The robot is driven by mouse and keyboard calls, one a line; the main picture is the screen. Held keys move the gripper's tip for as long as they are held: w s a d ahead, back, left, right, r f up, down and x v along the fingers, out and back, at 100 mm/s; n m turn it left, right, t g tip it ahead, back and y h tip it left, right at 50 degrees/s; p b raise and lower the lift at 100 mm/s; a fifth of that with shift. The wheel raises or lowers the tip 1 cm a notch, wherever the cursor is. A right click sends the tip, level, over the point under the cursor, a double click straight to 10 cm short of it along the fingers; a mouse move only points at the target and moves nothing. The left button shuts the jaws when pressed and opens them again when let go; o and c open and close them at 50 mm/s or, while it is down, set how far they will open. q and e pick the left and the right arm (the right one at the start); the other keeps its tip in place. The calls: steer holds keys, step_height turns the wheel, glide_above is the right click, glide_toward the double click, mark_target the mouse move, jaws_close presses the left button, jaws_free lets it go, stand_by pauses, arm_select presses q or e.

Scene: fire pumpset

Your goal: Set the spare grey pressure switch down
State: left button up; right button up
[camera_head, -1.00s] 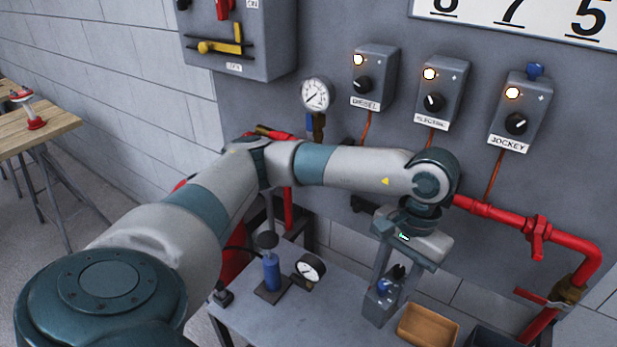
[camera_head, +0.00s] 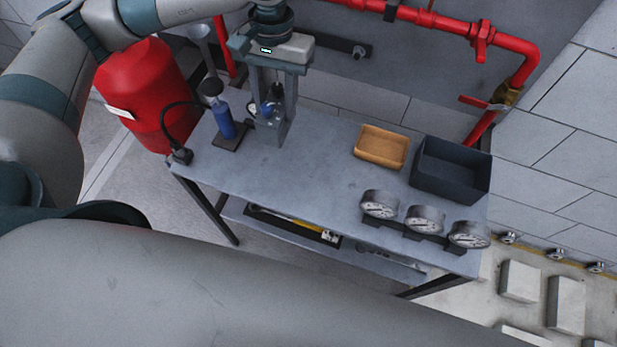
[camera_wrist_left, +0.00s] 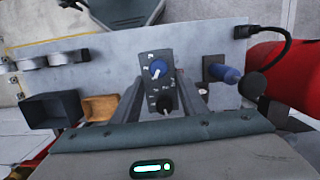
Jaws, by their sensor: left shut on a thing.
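My left gripper (camera_head: 270,138) points down over the back left part of the grey bench (camera_head: 300,180). It is shut on the spare grey pressure switch (camera_head: 268,108), which is mostly hidden by the fingers in the head view. In the left wrist view the switch (camera_wrist_left: 158,82) sits between both fingers, showing a blue knob and a black knob on its face. The bench top (camera_wrist_left: 105,68) lies beyond it. I cannot tell whether the switch touches the bench. My right gripper is not in view.
A blue hand pump (camera_head: 223,120) with a hose stands left of the gripper. A tan tray (camera_head: 381,147) and a dark bin (camera_head: 451,168) stand to the right. Three gauges (camera_head: 425,218) line the front right. The bench middle is clear. A red tank (camera_head: 148,92) stands behind left.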

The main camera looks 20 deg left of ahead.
arm_select(q)
steer(key=shift+s+d+f+n, duration=0.15)
steer(key=shift+d+f+n, duration=0.3)
steer(key=shift+n, duration=0.55)
steer(key=s+d+f+n+t+h+p, duration=0.1)
steer(key=d+f+n, duration=0.3)
steer(key=n, duration=1.1)
steer(key=s+d+p, duration=0.1)
steer(key=d, duration=0.2)
steer(key=shift+f+n+t+h, duration=0.3)
steer(key=shift+f+t+h, duration=0.05)
steer(key=shift+t+h, duration=0.05)
steer(key=shift+f, duration=0.1)
step_height(320, 180, down, 6)
steer(key=p, duration=0.2)
